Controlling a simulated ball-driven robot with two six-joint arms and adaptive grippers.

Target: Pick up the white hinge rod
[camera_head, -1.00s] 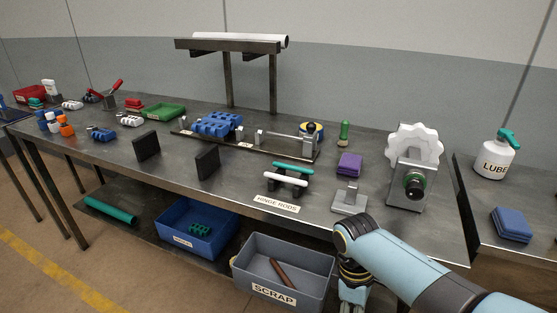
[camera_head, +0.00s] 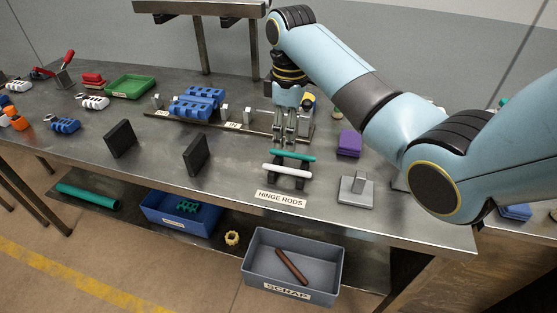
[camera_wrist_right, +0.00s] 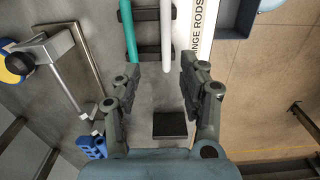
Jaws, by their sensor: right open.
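The white hinge rod (camera_head: 285,169) lies in a dark rack (camera_head: 299,184) behind the "HINGE RODS" label, with a teal rod (camera_head: 293,155) parallel behind it. My right gripper (camera_head: 290,140) points down just behind the rods and above the bench, its jaws apart and empty. In the right wrist view, the white rod (camera_wrist_right: 166,36) and the teal rod (camera_wrist_right: 129,32) are ahead of the open fingers (camera_wrist_right: 158,78), with the white rod's near end roughly between the fingertip lines. The gripper touches neither rod. My left gripper is not in view.
A long rail with a blue hinge part (camera_head: 199,103) stands behind. A grey metal stand (camera_head: 355,189) and purple block (camera_head: 349,143) sit to the right. Dark upright plates (camera_head: 196,153) stand left. The scrap bin (camera_head: 256,252) is below the bench edge.

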